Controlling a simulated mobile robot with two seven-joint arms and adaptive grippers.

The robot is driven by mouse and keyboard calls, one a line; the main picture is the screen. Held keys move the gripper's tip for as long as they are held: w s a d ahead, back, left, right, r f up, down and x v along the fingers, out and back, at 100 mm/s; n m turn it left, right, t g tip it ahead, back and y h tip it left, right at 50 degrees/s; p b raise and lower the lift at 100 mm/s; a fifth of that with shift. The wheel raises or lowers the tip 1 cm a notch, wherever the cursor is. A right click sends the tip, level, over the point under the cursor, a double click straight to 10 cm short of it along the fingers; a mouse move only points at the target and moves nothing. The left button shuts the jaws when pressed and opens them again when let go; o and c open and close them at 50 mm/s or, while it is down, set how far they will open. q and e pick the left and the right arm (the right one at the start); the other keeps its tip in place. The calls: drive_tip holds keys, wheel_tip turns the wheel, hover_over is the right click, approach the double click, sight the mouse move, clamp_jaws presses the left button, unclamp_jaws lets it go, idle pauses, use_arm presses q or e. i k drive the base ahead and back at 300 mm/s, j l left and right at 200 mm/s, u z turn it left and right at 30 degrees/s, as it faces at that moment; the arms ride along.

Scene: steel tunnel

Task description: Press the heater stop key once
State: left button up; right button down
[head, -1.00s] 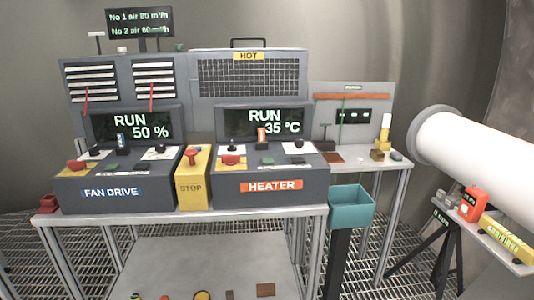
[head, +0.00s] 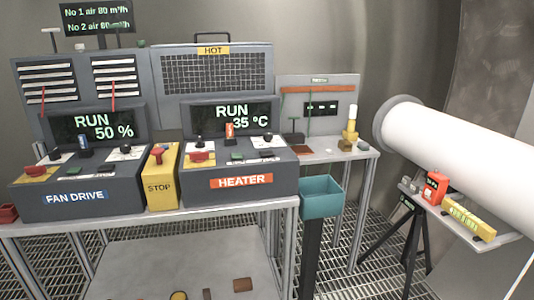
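The heater box (head: 240,180) stands on the bench with an orange HEATER label, and its screen (head: 230,118) reads RUN and 35 °C. On its sloped top are a green key (head: 237,156), a dark key (head: 265,153), a red mushroom-like knob (head: 202,157) on a yellow plate, and dark knobs. The lettering by the keys is too small to tell which is the stop key. Neither of my grippers is in view.
The fan drive box (head: 75,190) reads RUN 50 %. A yellow STOP box (head: 161,178) stands between the two. A teal bin (head: 321,198) is at the bench's right front. A white pipe (head: 460,140) and a small stand (head: 460,228) are at right.

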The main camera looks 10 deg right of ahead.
sight(268, 154)
drive_tip(key=i+j+z, duration=0.35)
drive_tip(key=i+j, duration=0.2)
drive_tip(key=i, duration=0.15)
drive_tip(key=i+j+z, duration=0.3)
drive_tip(key=i+j, duration=0.35)
